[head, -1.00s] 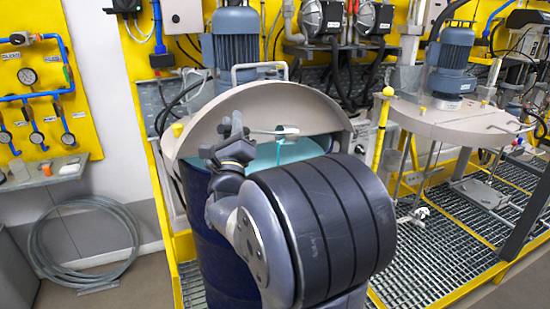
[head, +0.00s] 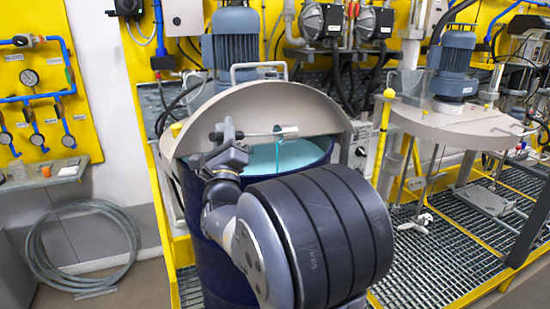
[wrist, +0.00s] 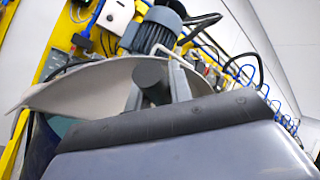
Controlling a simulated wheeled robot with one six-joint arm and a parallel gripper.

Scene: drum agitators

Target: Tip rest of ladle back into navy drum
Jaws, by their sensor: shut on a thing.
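The navy drum (head: 207,240) stands in front of me with light teal liquid (head: 292,155) near its top. My gripper (head: 229,131) is above the drum's left part, shut on the handle of a metal ladle (head: 262,134). The ladle reaches right from the jaws, and its small cup end (head: 287,131) is over the liquid. A thin darker teal streak hangs below the cup toward the surface. The inside of the cup is not visible. In the wrist view my gripper (wrist: 165,80) shows around a dark rounded end, with the ladle's cup hidden.
The beige half lid (head: 255,108) stands up behind the ladle, close to it. A blue motor (head: 231,40) rises behind that lid. To the right, another agitator lid (head: 455,120) with a motor stands over metal grating (head: 430,255). A coiled hose (head: 82,245) lies at the left wall.

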